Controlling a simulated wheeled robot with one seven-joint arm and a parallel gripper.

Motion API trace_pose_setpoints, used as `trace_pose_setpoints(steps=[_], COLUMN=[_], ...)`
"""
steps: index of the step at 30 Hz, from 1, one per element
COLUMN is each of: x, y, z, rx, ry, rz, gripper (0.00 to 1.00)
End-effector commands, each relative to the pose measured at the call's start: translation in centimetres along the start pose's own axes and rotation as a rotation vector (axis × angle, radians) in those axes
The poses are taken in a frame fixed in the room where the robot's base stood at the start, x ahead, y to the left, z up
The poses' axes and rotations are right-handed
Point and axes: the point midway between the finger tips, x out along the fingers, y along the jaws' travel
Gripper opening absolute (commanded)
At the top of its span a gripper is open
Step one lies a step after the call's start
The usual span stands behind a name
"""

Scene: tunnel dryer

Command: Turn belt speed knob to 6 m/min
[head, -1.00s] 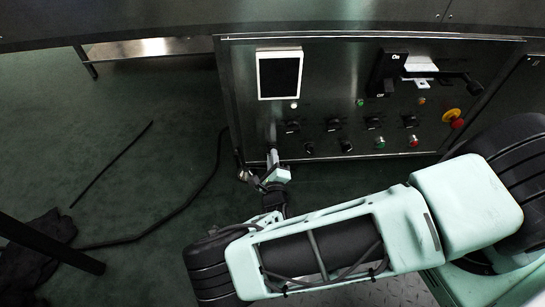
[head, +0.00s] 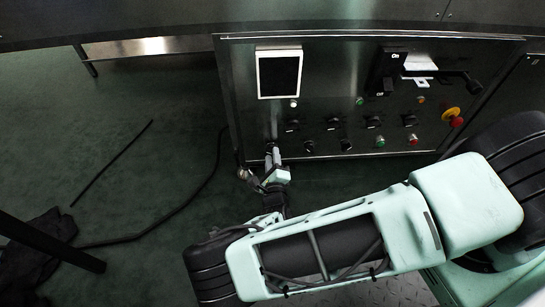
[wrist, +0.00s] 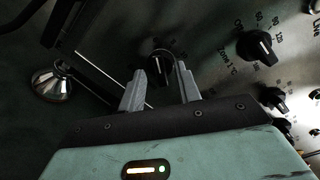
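A black pointer knob (wrist: 159,66) shows in the wrist view between the tips of my gripper (wrist: 160,75). It is likely the belt speed knob, but I cannot read its label or setting. My gripper is open, with one grey finger on each side of the knob and visible gaps beside it. In the head view my gripper (head: 272,155) points at the lower left of the control panel (head: 340,90). There the fingers largely hide the knob.
Another knob (wrist: 255,47), by a "Zone 1 °C" label, is right of my gripper in the wrist view. The panel also has a screen (head: 279,74), a lever handle (head: 455,78) and an emergency stop (head: 454,118). A cable (head: 185,205) lies on the floor.

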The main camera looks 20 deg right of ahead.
Motion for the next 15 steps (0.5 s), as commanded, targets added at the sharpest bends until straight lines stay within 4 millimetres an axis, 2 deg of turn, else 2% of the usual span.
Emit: trace_pose_setpoints(steps=[5,15], x=[-3.1,-11.1], y=[-0.3,-0.2], z=[0.2,0.2], rx=[0.000,-0.001], ry=[-0.001,-0.001], rz=[0.003,0.004], gripper=[0.34,0.34])
